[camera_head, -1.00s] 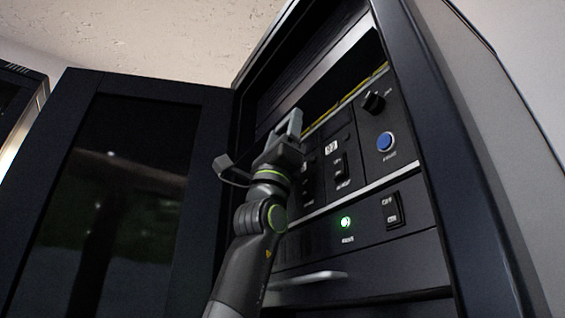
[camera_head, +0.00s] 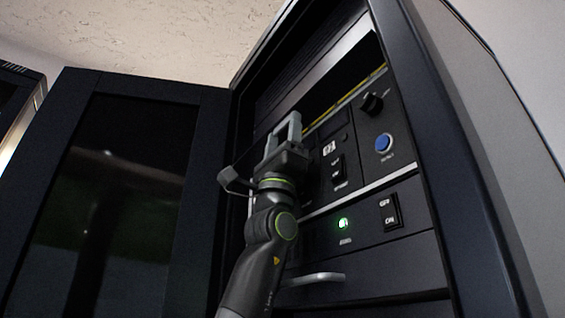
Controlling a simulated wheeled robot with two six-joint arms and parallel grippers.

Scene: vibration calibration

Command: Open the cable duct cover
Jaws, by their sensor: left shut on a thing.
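A dark recess (camera_head: 345,88) lies high in the open cabinet, with a yellow-and-black striped lower edge (camera_head: 350,96). A grey panel edge (camera_head: 335,58) runs along its upper side; I take this to be part of the cable duct cover. My left gripper (camera_head: 284,130) reaches up from below to the left end of the striped edge. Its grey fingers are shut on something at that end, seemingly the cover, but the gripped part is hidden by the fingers. My right gripper is not in view.
Right of the gripper are a black knob (camera_head: 371,103), a blue button (camera_head: 383,143), a rocker switch (camera_head: 390,211) and a lit green lamp (camera_head: 343,223). A drawer handle (camera_head: 315,279) sits below. The open cabinet door (camera_head: 200,170) stands at left.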

